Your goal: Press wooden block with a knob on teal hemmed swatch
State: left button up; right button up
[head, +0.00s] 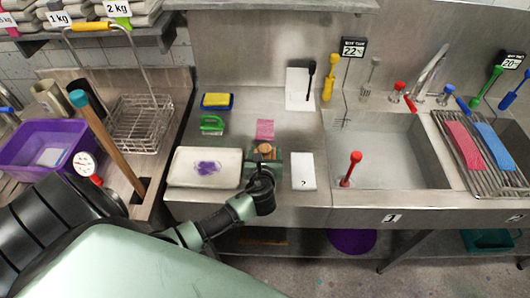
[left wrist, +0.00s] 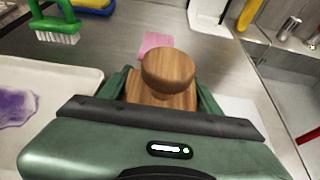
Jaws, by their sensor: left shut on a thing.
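My left gripper (head: 264,157) is shut on the wooden block (left wrist: 165,88), with its round knob up; the knob also shows in the head view (head: 265,149). The gripper is over the counter, between the white tray (head: 181,178) with a purple stain and a white card with a question mark (head: 303,172). A pink swatch (head: 265,129) lies just beyond the block and shows in the left wrist view (left wrist: 155,43). I see no swatch that is clearly teal. The block's underside is hidden, so I cannot tell if it touches anything. My right gripper is not in view.
A green brush (head: 212,125) and a yellow-blue sponge (head: 217,101) lie behind the tray. The sink (head: 385,150) is right, with a red-handled tool (head: 350,168). Red and blue strips lie on the rack (head: 500,180). A purple tub (head: 75,165) stands left.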

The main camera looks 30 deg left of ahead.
aim_at(265, 144)
pick_arm(q)
jog(key=shift+f, duration=0.2)
dwell(0.7)
jog(key=shift+s+f, duration=0.1)
jog(key=shift+f, duration=0.05)
dwell(1.4)
dwell(1.5)
dwell(1.7)
notch_tip(265, 144, up, 2)
jog(key=shift+r+p, duration=0.1)
jog(key=shift+p, duration=0.95)
notch_tip(265, 144, up, 4)
jog(key=p, duration=0.3)
jog(key=shift+p, duration=0.4)
jog(key=shift+r, duration=1.05)
